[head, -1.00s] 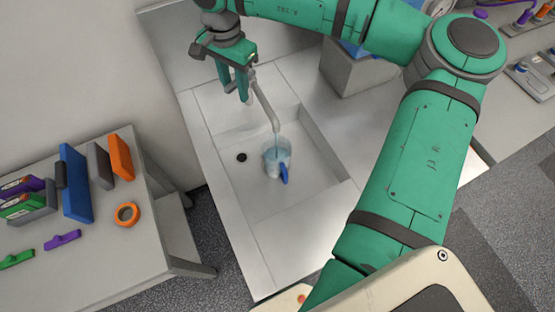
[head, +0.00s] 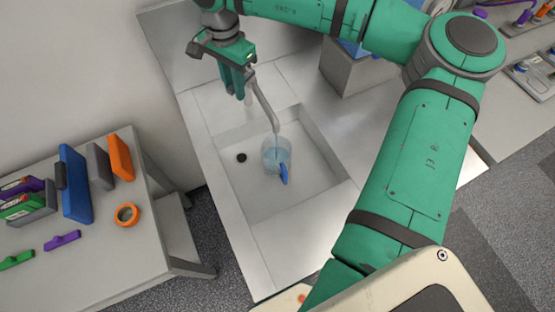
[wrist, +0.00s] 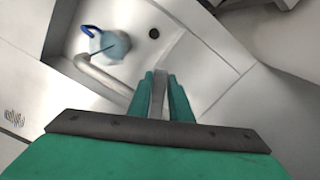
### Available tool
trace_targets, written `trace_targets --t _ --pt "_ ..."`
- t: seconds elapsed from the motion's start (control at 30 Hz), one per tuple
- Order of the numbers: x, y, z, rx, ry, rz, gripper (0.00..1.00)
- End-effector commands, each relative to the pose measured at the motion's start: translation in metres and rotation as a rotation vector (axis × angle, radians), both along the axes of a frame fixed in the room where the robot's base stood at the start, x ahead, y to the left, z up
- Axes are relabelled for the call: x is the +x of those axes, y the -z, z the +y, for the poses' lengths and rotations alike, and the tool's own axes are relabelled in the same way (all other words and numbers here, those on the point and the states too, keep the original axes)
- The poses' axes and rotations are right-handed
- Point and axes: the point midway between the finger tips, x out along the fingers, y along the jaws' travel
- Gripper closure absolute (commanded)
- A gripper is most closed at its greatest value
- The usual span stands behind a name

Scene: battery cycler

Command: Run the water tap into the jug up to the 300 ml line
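The clear jug (head: 277,158) with a blue handle stands in the sink basin, under the spout of the grey tap (head: 264,103). A thin stream shows between the spout and the jug in the head view. Bluish water shows in the jug, but its level against the marks is too small to read. The jug also shows in the wrist view (wrist: 110,46), beside the tap spout (wrist: 100,75). My gripper (head: 240,92) is at the tap's lever behind the spout. In the wrist view its fingers (wrist: 160,92) are close together on either side of the grey lever.
The sink (head: 325,184) has a dark drain (head: 241,157) left of the jug. A side table (head: 100,262) at left holds folders, clips and an orange tape roll (head: 127,214). A grey block (head: 352,72) stands on the counter to the right.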

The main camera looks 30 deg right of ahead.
Motion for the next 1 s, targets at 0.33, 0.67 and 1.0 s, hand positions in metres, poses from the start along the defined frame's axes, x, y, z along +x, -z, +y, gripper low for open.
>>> trace_targets --t 0.33,0.67,1.0 --pt "0.023 0.0 0.007 0.0 0.385 0.0 0.82" --pt "0.028 0.0 0.008 0.0 0.466 -0.001 0.82" --pt "0.031 0.0 0.008 0.0 0.465 -0.001 0.82"
